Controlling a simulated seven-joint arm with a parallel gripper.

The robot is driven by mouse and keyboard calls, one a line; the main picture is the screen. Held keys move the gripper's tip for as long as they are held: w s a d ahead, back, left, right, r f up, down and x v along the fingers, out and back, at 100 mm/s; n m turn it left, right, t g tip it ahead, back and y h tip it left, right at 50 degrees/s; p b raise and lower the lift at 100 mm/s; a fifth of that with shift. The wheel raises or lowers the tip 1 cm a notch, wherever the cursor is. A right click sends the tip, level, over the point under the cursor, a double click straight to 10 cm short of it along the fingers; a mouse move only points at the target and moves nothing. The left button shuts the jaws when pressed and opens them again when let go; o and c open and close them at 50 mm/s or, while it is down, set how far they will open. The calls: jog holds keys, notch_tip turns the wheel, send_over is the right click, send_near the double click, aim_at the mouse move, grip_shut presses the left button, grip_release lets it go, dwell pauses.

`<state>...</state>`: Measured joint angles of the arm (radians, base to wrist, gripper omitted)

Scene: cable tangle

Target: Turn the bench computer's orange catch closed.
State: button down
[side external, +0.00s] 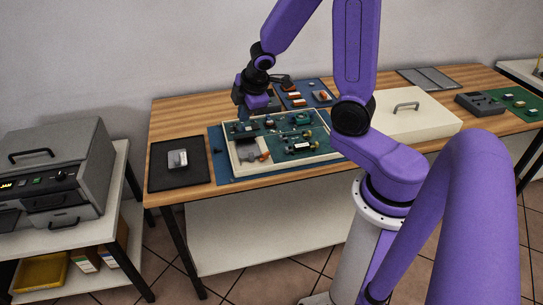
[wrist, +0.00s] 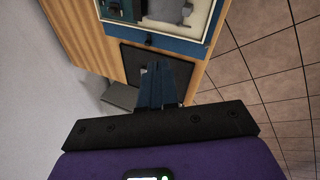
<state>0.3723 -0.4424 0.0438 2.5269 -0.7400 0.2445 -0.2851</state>
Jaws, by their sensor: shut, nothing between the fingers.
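The bench computer is an open, shallow cream case (side external: 231,164) with green boards and parts inside, lying on a blue mat. A small orange piece (side external: 265,157) sits near its front left; it looks like the catch, but its turn position is too small to tell. My gripper (side external: 241,110) is above the back left corner of the case, fingers downward, apart from the orange piece. In the wrist view my gripper (wrist: 158,66) is shut and empty, and the case (wrist: 207,36) shows only in part at the top. The catch cannot be made out there.
A black mat (side external: 164,178) with a small grey block lies left of the case. A blue tray (side external: 313,88) with orange parts is behind it. A cream lid with a handle (side external: 425,122) lies to the right. A grey machine (side external: 62,150) stands on a separate left table.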

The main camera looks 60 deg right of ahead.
jog(key=d+f, duration=0.2)
jog(key=d, duration=0.3)
jog(key=t+y, duration=0.2)
jog(key=y, duration=0.2)
send_near(265, 156)
jog(key=shift+n, duration=0.4)
jog(key=shift+s+a+f+x, duration=0.1)
jog(key=shift+s+a+x, duration=0.1)
jog(key=shift+x, duration=1)
jog(key=shift+s+a+f+x, duration=0.1)
jog(key=shift+s+a+x, duration=0.1)
jog(key=shift+x, duration=1.05)
jog(key=shift+s+a+f+x, duration=0.1)
jog(key=shift+s+a+x, duration=0.1)
jog(key=shift+x, duration=1)
